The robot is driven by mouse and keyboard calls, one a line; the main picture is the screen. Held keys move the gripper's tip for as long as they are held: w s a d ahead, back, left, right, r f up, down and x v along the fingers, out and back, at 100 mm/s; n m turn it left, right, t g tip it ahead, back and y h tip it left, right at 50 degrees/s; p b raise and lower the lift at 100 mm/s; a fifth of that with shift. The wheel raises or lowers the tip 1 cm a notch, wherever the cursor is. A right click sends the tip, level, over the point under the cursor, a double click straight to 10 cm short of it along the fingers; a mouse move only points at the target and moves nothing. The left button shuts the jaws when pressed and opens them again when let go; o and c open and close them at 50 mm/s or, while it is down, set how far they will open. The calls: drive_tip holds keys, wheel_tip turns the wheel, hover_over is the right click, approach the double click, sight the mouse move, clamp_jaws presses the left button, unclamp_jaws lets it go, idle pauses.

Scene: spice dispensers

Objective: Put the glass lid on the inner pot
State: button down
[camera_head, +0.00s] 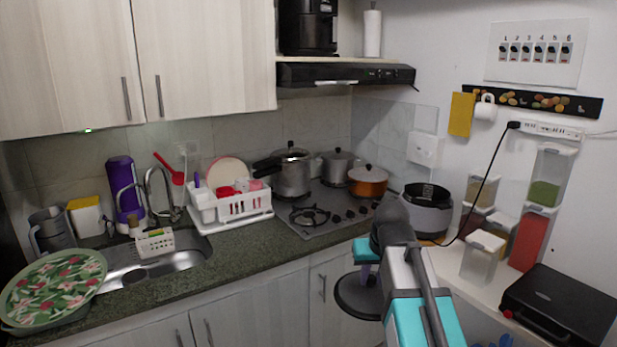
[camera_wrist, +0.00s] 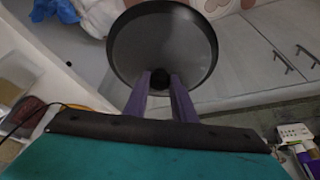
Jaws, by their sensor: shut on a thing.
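The glass lid (camera_wrist: 130,45) is a round, dark, see-through disc with a dark rim. In the wrist view it lies beyond my fingertips, and its black knob sits between the two purple fingers. My gripper (camera_wrist: 160,80) is shut on that knob. In the head view the lid (camera_head: 352,296) hangs below my gripper (camera_head: 366,252), in front of the counter cabinets. The inner pot (camera_head: 428,191) appears as a dark open bowl inside a grey cooker (camera_head: 430,217), to the right of and behind the lid. My arm hides part of the cooker's front left.
Several clear spice dispensers (camera_head: 530,235) stand right of the cooker. A black cord runs from the power strip (camera_head: 550,130) down beside it. A black grill (camera_head: 560,305) sits at the front right. The stove (camera_head: 318,212) with pots is to the left.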

sight(372, 293)
idle(0.5)
drive_tip(key=shift+s, duration=1.85)
